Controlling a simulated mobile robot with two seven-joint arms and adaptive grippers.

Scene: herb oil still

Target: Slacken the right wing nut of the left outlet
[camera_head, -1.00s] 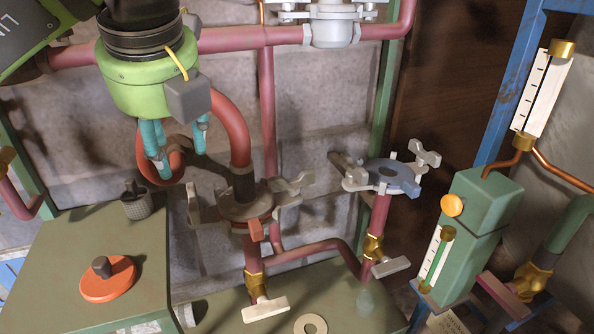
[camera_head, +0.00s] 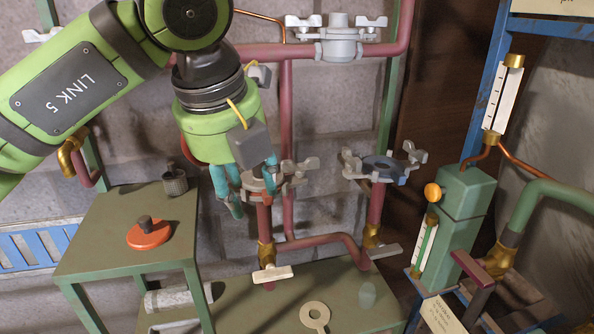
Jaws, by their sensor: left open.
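The left outlet (camera_head: 264,212) is a dark red upright pipe topped by a clamp flange, with a brass valve (camera_head: 266,254) below. Its right wing nut (camera_head: 297,170) is grey and shows just right of my left gripper. My left gripper (camera_head: 252,190) hangs in front of the flange, its teal fingers apart and empty. One fingertip is left of the flange; the other overlaps it near the right wing nut. Contact cannot be told. The gripper hides the left wing nut and most of the flange top. My right gripper is not in view.
A second outlet flange (camera_head: 388,168) with wing nuts stands to the right. A green box with gauges (camera_head: 465,205) is further right.

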